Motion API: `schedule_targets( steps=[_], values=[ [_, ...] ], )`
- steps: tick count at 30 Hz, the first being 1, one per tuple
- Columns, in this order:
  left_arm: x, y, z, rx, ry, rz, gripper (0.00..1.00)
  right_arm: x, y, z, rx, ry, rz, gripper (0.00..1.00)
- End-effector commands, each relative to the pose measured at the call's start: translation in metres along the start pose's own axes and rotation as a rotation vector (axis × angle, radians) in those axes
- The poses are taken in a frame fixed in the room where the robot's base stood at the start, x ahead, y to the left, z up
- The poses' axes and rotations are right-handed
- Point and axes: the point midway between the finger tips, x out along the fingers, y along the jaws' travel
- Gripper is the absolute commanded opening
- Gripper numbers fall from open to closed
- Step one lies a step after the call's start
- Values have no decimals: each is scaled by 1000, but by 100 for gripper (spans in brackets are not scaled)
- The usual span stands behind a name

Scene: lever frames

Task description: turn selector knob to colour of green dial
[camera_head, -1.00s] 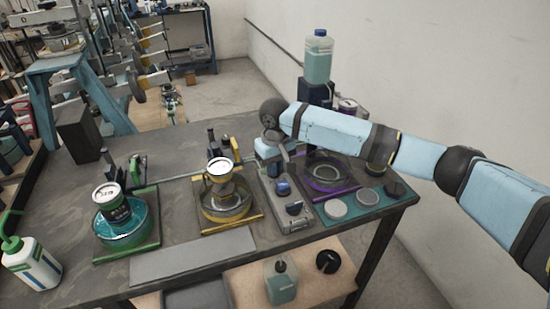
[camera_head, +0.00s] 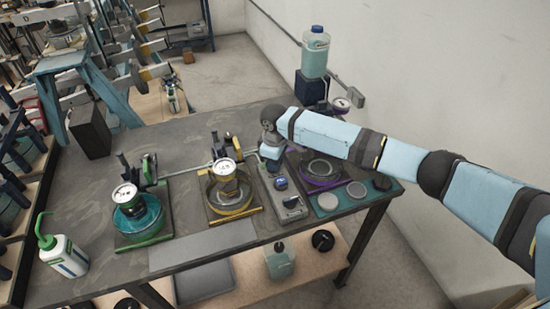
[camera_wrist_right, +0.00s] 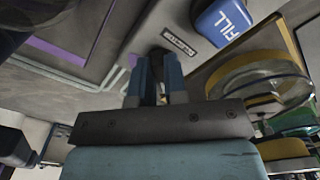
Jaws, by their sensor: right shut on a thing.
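A grey control box (camera_head: 287,208) stands on the bench, with a blue button (camera_head: 281,184) that reads FILL in the wrist view (camera_wrist_right: 222,22). My right gripper (camera_head: 271,160) is at the box's far end, fingers pointing down. In the wrist view its fingers (camera_wrist_right: 158,85) are closed around the dark selector knob (camera_wrist_right: 157,58), beside a SELECTOR label (camera_wrist_right: 180,42). The knob's pointer is hidden. A round white dial (camera_head: 125,193) sits over the green-framed station (camera_head: 146,243); another dial (camera_head: 224,167) sits over the yellow-framed station (camera_head: 235,216). My left gripper is not in view.
A purple-framed station (camera_head: 322,188) is close right of the box. Flat round discs (camera_head: 327,202) lie near the right edge. A wash bottle (camera_head: 62,256) stands at the left front. A grey plate (camera_head: 203,245) lies along the front edge.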

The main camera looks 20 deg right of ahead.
Motion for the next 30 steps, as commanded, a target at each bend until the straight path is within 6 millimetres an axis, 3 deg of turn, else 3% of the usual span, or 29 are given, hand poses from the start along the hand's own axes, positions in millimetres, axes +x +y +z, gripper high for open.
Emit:
schedule_targets(
  steps=[16,17,19,30],
  values=[
    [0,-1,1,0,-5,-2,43,0,0,-1,-25,3,0,0],
    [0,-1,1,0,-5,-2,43,0,0,-1,-25,3,0,20],
    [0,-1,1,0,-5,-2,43,0,0,-1,-24,3,0,36],
    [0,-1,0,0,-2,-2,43,-5,0,-1,-24,2,0,38]
  ],
)
